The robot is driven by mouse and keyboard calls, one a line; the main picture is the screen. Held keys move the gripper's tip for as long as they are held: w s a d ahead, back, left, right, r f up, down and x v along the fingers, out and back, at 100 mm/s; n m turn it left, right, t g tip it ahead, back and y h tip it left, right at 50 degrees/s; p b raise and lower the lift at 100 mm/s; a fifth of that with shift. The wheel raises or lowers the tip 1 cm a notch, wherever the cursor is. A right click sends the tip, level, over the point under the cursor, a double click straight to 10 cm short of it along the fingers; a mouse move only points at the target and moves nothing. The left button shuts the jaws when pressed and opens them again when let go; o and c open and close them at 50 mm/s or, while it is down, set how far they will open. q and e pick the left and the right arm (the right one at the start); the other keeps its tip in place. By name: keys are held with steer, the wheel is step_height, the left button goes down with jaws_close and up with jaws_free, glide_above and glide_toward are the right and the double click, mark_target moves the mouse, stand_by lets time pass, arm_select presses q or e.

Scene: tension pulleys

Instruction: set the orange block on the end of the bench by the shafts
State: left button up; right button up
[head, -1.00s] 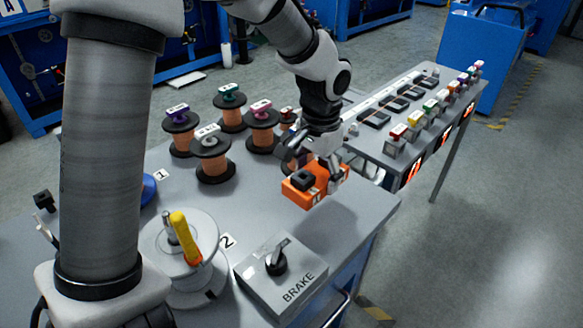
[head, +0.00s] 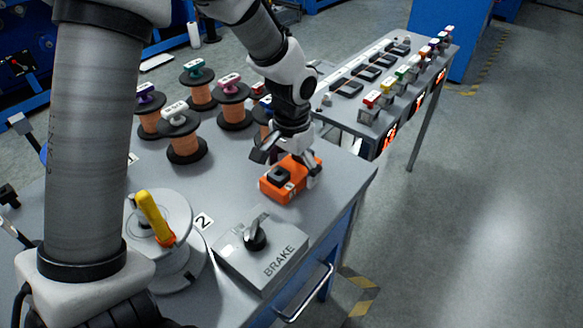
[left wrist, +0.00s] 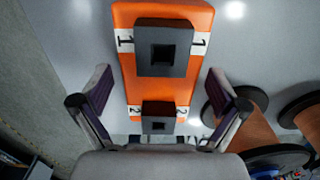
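The orange block (head: 290,184), with two dark square sockets and labels 1 and 2, appears to lie on the grey bench (head: 225,190) near its right edge. My left gripper (head: 288,164) is above it, with a finger on either side. The left wrist view shows the orange block (left wrist: 130,65) between the two spread fingers of the left gripper (left wrist: 158,90), with a gap on both sides. At the bench's near left end, a pale flanged wheel (head: 175,215) stands by label 2 with a yellow-handled tool on it. My right gripper is not in view.
Several copper-wire spools (head: 184,140) stand behind and left of the block. A grey brake box (head: 260,252) stands in front of it. A second narrow bench (head: 350,118) with dark pads and coloured-top pieces is beyond. Bare bench lies between spools and brake box.

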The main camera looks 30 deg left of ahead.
mark_target(291, 169)
arm_select(q)
step_height(291, 169, up, 12)
steer(key=p, duration=0.3)
steer(key=shift+r, duration=0.2)
